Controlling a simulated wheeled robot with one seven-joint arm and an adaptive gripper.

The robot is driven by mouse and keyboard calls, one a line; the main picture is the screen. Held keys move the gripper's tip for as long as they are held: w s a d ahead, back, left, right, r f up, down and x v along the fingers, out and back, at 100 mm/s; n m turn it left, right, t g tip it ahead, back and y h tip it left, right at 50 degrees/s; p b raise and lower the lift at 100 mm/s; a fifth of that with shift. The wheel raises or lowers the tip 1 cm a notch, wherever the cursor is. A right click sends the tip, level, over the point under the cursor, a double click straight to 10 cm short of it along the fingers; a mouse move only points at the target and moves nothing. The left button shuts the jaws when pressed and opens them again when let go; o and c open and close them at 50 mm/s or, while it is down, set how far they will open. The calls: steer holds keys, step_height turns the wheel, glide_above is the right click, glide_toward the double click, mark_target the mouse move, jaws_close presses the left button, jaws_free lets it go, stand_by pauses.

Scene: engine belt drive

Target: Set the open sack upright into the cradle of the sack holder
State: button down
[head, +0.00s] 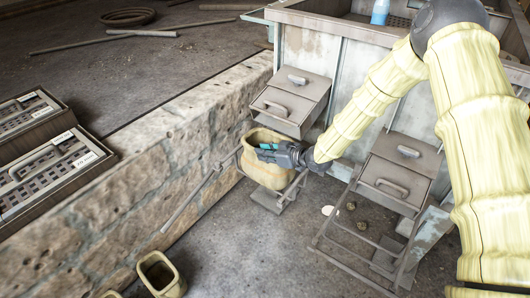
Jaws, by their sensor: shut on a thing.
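The open sack (264,174) is a tan, wide-mouthed bag standing about upright, its mouth facing up. My gripper (268,152) is shut on the sack near its upper right side, the arm reaching in from the right. The sack is at the sack holder (282,200), a grey metal frame with bars at its sides and a foot below, beneath a grey box with a handle. The sack's bottom lies between or just above the frame's bars; I cannot tell whether it rests in the cradle. The fingertips are partly hidden against the sack.
A second frame (346,251) stands to the right, below another handled box (399,173). Another open sack (160,274) stands at the bottom left. A stone ledge (130,176) runs along the left. The floor between ledge and frames is mostly clear.

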steer(key=c, duration=1.3)
jaws_free()
steer(key=shift+r, duration=0.1)
steer(key=v, duration=1.2)
steer(key=s+d+f+m+g+h, duration=0.25)
steer(key=s+f+m+h, duration=0.2)
steer(key=s+f, duration=0.9)
steer(key=s+d+f+m+g+h, duration=0.1)
steer(key=s+d+f+m+h, duration=0.1)
steer(key=s, duration=0.8)
steer(key=s+d+f+m+g+h, duration=0.2)
steer(key=s+d+f, duration=0.3)
steer(key=s, duration=0.6)
steer(key=s+d+f+m+g+h, duration=0.2)
steer(key=s+f, duration=0.4)
steer(key=s, duration=0.4)
steer(key=shift+s+d+f+m+g+h, duration=0.15)
steer(key=shift+d+m, duration=0.1)
steer(key=shift+d, duration=0.3)
steer(key=shift+s+d+f+m+g+h, duration=0.1)
steer(key=shift+s+d+f+m, duration=0.1)
steer(key=shift+d, duration=0.35)
